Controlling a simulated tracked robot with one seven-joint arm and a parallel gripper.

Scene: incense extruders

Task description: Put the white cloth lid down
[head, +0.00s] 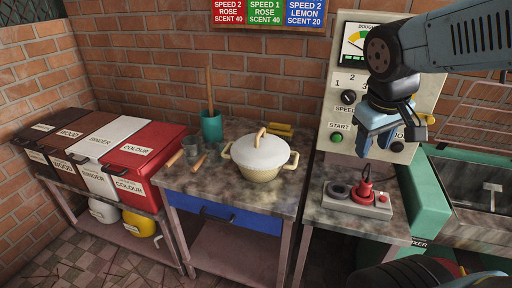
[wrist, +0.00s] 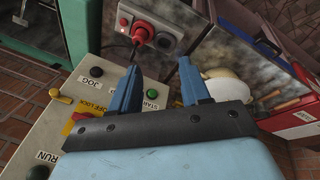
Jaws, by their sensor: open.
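The white cloth lid (head: 259,152) sits on a cream two-handled pot (head: 262,173) on the middle table, with a tan loop handle (head: 261,136) on top. In the wrist view the pot and white lid (wrist: 226,86) show partly, behind my right finger. My gripper (head: 375,146) is open and empty. It hangs in front of the control panel, above and to the right of the pot, well apart from the lid.
A grey box with a red plug (head: 365,191) stands on the right table below my gripper. The control panel (head: 345,113) is close behind it. Scoops, glasses and a teal holder (head: 212,128) stand left of the pot. Labelled bins (head: 135,153) are at the left.

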